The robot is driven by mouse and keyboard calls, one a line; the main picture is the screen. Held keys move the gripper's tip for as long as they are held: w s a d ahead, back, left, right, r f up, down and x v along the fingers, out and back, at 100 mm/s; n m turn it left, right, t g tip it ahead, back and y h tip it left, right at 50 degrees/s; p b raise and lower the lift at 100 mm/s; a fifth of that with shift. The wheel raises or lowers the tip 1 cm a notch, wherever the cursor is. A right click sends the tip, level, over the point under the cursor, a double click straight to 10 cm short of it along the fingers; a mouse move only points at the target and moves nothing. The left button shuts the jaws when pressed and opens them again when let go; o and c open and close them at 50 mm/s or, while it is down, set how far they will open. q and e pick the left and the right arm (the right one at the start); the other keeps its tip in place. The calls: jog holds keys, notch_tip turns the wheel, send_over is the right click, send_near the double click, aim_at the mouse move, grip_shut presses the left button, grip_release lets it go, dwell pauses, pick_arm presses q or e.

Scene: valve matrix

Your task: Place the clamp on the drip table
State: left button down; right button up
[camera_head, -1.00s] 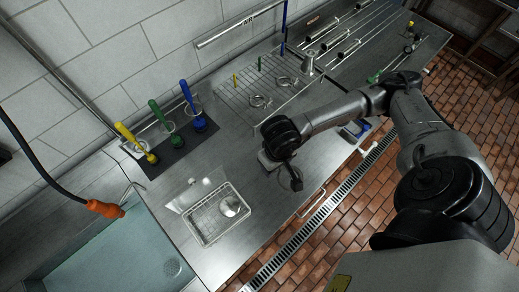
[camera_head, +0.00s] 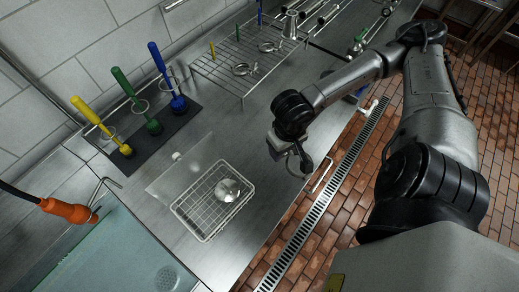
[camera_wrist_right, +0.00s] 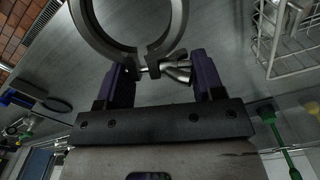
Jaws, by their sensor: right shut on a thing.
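The clamp (camera_wrist_right: 172,38), a steel ring with a wing-nut screw, is held in my right gripper (camera_wrist_right: 165,72), between its purple fingers in the right wrist view. In the head view, my right gripper (camera_head: 300,160) hangs over the steel counter, right of the wire basket; the clamp is hard to make out there. The drip table (camera_head: 238,62), a low wire rack, stands at the back of the counter, up and left of the gripper. My left gripper is not in view.
A wire basket (camera_head: 190,222) holds a round metal part (camera_head: 227,190). Yellow (camera_head: 100,126), green (camera_head: 137,100) and blue (camera_head: 167,77) brushes stand on a dark mat. A sink (camera_head: 120,255) lies at left. Bare counter (camera_head: 235,130) separates basket and rack.

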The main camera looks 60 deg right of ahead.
send_over(259, 148)
notch_tip(259, 148, down, 6)
jog(key=shift+s, duration=0.1)
jog(key=shift+f, duration=2)
jog(key=shift+f+b, duration=0.15)
jog(key=shift+b, duration=0.2)
jog(key=o, duration=1)
notch_tip(259, 148, up, 12)
jog(key=shift+r+p, duration=0.15)
jog(key=shift+p, duration=0.2)
